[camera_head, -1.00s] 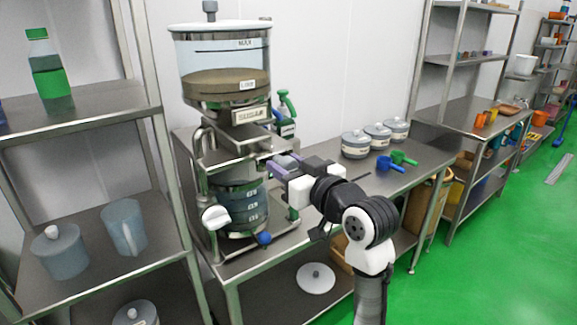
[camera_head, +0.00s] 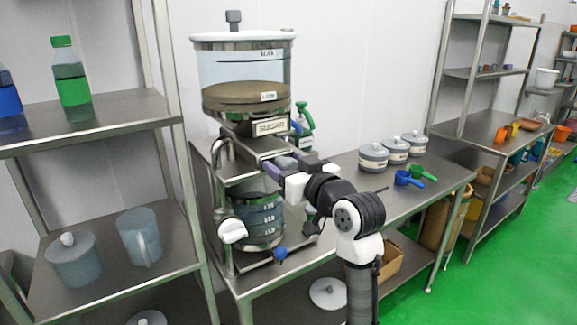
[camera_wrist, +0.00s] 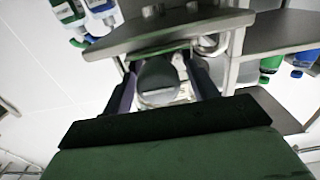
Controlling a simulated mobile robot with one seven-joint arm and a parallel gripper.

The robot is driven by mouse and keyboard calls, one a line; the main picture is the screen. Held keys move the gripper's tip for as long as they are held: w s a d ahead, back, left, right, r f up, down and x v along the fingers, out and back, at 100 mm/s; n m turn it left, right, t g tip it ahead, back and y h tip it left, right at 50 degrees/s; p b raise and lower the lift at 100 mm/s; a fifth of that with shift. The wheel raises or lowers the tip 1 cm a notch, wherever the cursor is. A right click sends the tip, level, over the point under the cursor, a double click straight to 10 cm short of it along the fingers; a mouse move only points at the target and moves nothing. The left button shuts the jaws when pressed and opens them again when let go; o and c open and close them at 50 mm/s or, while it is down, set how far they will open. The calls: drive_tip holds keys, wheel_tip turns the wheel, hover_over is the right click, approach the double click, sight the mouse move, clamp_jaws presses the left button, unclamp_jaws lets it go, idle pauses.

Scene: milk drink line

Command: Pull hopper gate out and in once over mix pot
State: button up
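The sugar hopper (camera_head: 246,75), a clear tank with brown contents, stands above the mix pot (camera_head: 257,215), a grey banded vessel in the stand. The metal gate slide area (camera_head: 240,148) lies between them. My gripper (camera_head: 274,166) is at the front right of the gate, above the mix pot's level. In the wrist view, a dark rounded gate handle (camera_wrist: 159,82) sits between the two fingers of my gripper (camera_wrist: 163,78). Narrow gaps seem to show on both sides, so the fingers look open around it. The gate's far part is hidden under the hopper.
Lidded pots (camera_head: 373,158) and blue and green scoops (camera_head: 405,178) are on the table at right. A shelf (camera_head: 95,118) with bottles stands close at left.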

drive_tip(key=shift+s+d, duration=0.1)
drive_tip(key=b+v, duration=0.4)
drive_tip(key=v, duration=0.9)
drive_tip(key=shift+s+d, duration=0.2)
drive_tip(key=shift+s, duration=0.1)
drive_tip(key=shift+a, duration=0.1)
